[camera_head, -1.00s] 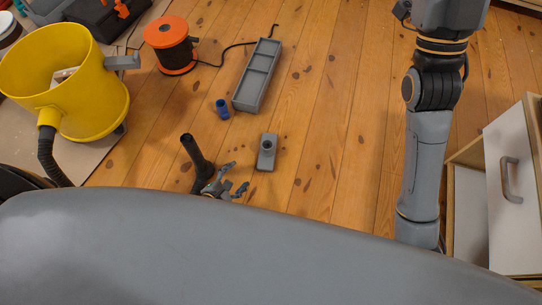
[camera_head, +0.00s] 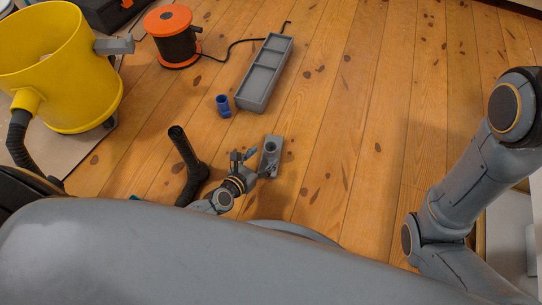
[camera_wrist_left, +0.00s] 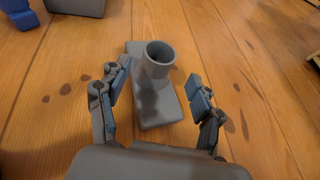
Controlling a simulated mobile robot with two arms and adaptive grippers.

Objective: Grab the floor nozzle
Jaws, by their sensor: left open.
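The floor nozzle is a grey flat block with a round upright socket. In the head view the floor nozzle (camera_head: 271,150) lies on the wooden floor, just right of my left gripper (camera_head: 254,163). In the left wrist view the floor nozzle (camera_wrist_left: 156,84) is ahead, its socket near the middle. The two fingers of my left gripper (camera_wrist_left: 160,88) are spread apart with the nozzle's near part between them. They do not appear to press on it. My right arm shows at the right of the head view, but its gripper is out of frame.
A dark bent tube (camera_head: 187,163) lies left of my left gripper. A blue fitting (camera_head: 223,106) and a grey compartment tray (camera_head: 252,91) are beyond the nozzle. A yellow bucket (camera_head: 88,100) and an orange reel (camera_head: 170,22) stand at the left. Floor right of the nozzle is clear.

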